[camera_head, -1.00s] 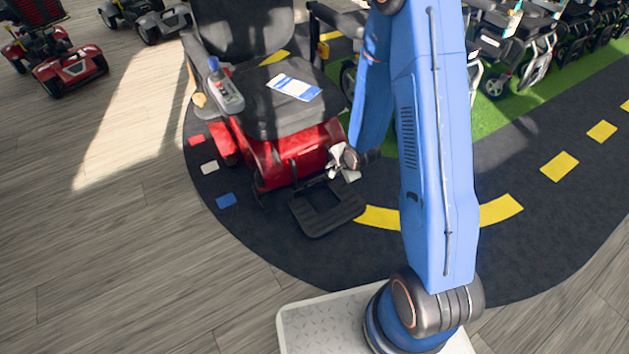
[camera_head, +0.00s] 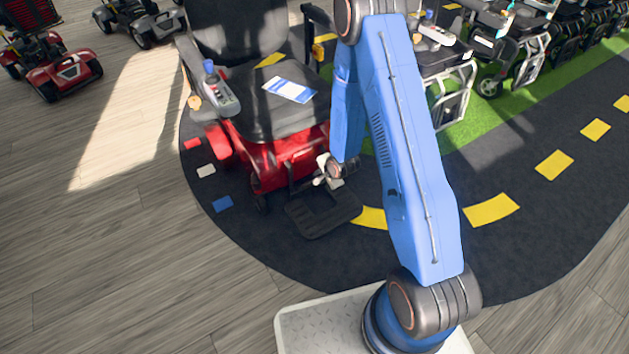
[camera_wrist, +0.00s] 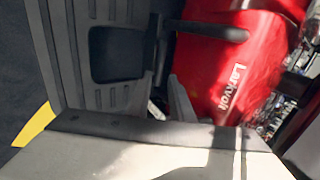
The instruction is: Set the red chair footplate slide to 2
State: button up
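The red chair (camera_head: 285,155) stands on the dark mat, with a black seat and a joystick box on its left armrest. Its black footplate (camera_head: 322,212) extends low in front of the red base. In the wrist view the grey ribbed footplate (camera_wrist: 95,70) is at the left and the red body (camera_wrist: 232,75), lettered "Larkvok", at the right. A dark bar lies between them. My gripper (camera_head: 322,172) is small and pale, just above the footplate near the red front. Its finger gap and any contact are unclear. I cannot make out slide marks.
A white and blue card (camera_head: 290,90) lies on the seat. Other wheelchairs (camera_head: 445,75) stand on the green strip at the right, and a red scooter (camera_head: 60,65) is at the far left. The wooden floor (camera_head: 130,250) at the left is clear.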

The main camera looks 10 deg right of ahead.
send_near(311, 186)
jog(key=shift+w+a+f, duration=0.2)
jog(key=shift+w+f, duration=0.05)
jog(key=shift+w, duration=0.4)
jog(key=shift+w+a+f, duration=0.2)
jog(key=shift+w, duration=0.45)
jog(key=shift+c, duration=0.3)
grip_shut()
